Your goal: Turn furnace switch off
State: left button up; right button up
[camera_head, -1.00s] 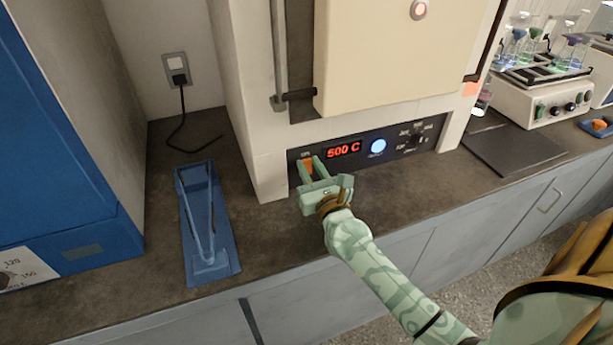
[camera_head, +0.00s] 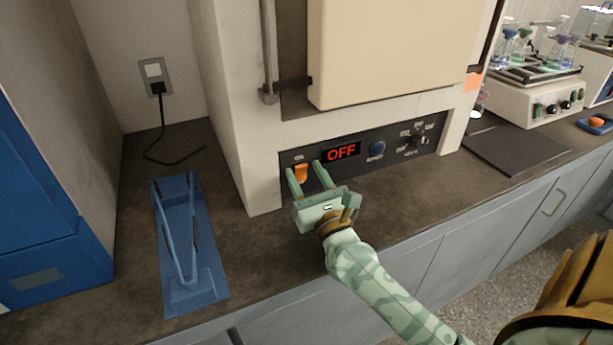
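The furnace (camera_head: 240,130) stands on the counter with a dark control panel (camera_head: 390,140) along its lower front. The orange furnace switch (camera_head: 301,173) is at the panel's left end. The display (camera_head: 341,152) beside it reads OFF in red. I cannot tell whether a finger touches the switch. My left gripper is not in view.
Blue tongs on a blue stand (camera_head: 190,250) are on the counter to the left. A blue cabinet (camera_head: 45,220) is at the far left. A dark mat (camera_head: 515,148) and a shaker with flasks (camera_head: 535,95) are to the right.

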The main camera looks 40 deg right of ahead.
jog(key=shift+s+a+f, duration=0.1)
jog(key=shift+s+f, duration=0.1)
jog(key=shift+s, duration=0.1)
jog(key=b+v, duration=0.1)
jog(key=v, duration=0.4)
jog(key=shift+s+a, duration=0.1)
jog(key=shift+s, duration=0.2)
jog(key=s+a, duration=0.2)
jog(key=s, duration=0.8)
jog(key=shift+s+a+r, duration=0.15)
jog(key=shift+s+a, duration=0.05)
